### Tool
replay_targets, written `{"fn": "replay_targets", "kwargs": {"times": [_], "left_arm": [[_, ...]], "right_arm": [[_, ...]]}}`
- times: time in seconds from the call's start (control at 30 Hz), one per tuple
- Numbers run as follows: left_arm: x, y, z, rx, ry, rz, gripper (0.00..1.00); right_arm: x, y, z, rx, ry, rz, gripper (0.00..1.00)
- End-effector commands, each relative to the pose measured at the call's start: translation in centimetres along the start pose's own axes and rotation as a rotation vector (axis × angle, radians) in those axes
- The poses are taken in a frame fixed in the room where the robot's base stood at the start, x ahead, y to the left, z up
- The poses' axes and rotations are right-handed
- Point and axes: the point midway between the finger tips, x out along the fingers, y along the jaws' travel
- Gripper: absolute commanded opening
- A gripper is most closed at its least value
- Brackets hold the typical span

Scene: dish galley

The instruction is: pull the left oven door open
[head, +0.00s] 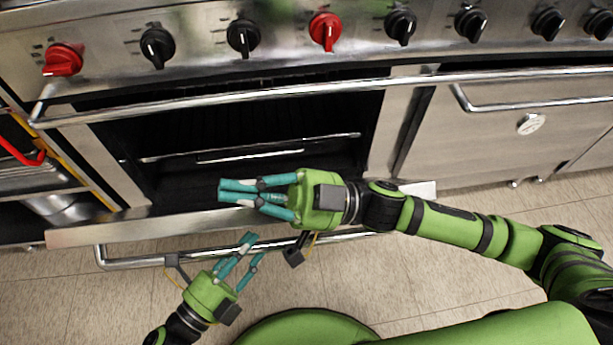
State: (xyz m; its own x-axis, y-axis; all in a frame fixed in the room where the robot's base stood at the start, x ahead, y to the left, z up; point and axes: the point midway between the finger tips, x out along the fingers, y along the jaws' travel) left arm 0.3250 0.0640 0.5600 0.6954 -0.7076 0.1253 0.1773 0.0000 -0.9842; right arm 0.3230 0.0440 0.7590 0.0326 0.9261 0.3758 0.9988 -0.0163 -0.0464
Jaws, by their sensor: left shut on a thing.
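The left oven door shows as a steel edge (130,230), standing out from the oven front and tipped down, so the dark oven cavity (240,120) is open to view. Its bar handle (135,262) runs along the near side of the door. My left gripper (242,252) is at the middle of this handle, its teal fingers shut on it. My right gripper (228,191) is above the door edge, in front of the cavity. Its fingers point left, lie close together and hold nothing visible. Most of the door's face is hidden from this high angle.
A long steel rail (250,96) crosses above the cavity, below a row of black and red knobs (326,31). A second steel door (490,140) with its own handle is shut at right. An open rack (35,180) stands at left. The tiled floor (90,310) is clear.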

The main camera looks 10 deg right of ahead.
Motion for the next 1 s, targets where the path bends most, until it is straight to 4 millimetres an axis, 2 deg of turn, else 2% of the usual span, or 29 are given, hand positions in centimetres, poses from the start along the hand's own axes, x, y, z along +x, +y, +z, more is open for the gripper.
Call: {"fn": "replay_targets", "kwargs": {"times": [0.03, 0.1, 0.17, 0.3, 0.4, 0.5, 0.63, 0.7, 0.8, 0.87, 1.0], "left_arm": [[0.0, 0.3, 0.1, -0.006, -0.005, 0.008, 0.0], [0.0, 0.3, 0.1, -0.006, -0.006, 0.008, 0.0], [0.0, 0.3, 0.1, -0.006, -0.006, 0.008, 0.0], [0.0, 0.3, 0.1, -0.007, -0.006, 0.008, 0.0], [0.0, 0.3, 0.1, -0.006, -0.006, 0.008, 0.0], [0.0, 0.3, 0.1, -0.006, -0.006, 0.008, 0.0], [0.0, 0.3, 0.1, -0.006, -0.006, 0.008, 0.0], [0.0, 0.3, 0.1, -0.006, -0.006, 0.007, 0.0], [0.0, 0.3, 0.1, -0.006, -0.006, 0.007, 0.0], [0.0, 0.3, 0.1, -0.006, -0.006, 0.007, 0.0], [0.0, 0.3, 0.1, -0.006, -0.007, 0.007, 0.0]], "right_arm": [[0.1, 1.2, -2.4, 0.061, 0.04, -0.033, 0.0], [-0.5, 2.4, -4.3, 0.166, 0.054, -0.08, 0.0], [-2.0, 3.5, -4.0, 0.25, 0.006, -0.107, 0.0], [-7.2, 5.8, -1.7, 0.446, -0.19, -0.121, 0.0], [-11.2, 7.2, -0.8, 0.589, -0.327, -0.095, 0.0], [-15.0, 8.2, -0.3, 0.72, -0.442, -0.049, 0.0], [-18.5, 8.8, -0.2, 0.846, -0.541, 0.01, 0.0], [-19.7, 9.0, -0.2, 0.889, -0.572, 0.033, 0.0], [-20.2, 9.0, -0.1, 0.922, -0.592, 0.048, 0.0], [-19.9, 8.8, 0.2, 0.929, -0.597, 0.049, 0.0], [-18.0, 8.3, 1.2, 0.929, -0.596, 0.046, 0.0]]}}
